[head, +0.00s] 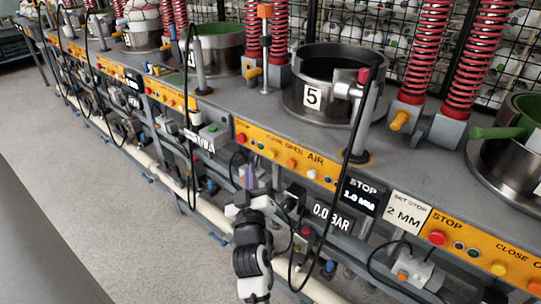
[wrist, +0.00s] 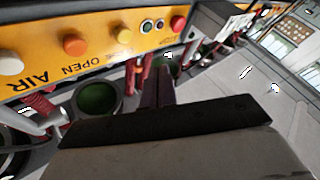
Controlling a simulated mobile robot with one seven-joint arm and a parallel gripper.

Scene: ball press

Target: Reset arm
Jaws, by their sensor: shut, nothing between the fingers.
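My gripper (head: 249,178) is in the lower middle of the head view, in front of the machine row and below the orange AIR button panel (head: 322,176). Its narrow purplish fingers point up and are shut with nothing between them. They do not appear to touch the panel. In the wrist view, my gripper (wrist: 160,85) shows as a dark bar with the fingers close together beyond it. The same panel (wrist: 100,25) runs across the upper left there, upside down, with orange, yellow and red buttons.
A metal pot marked 5 (head: 312,97) stands on the grey bench with red springs (head: 478,60) beside it. A black hose (head: 352,150) hangs down right of my arm. A pale pipe (head: 212,212) runs low along the machines. Open floor (head: 130,225) lies to the left.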

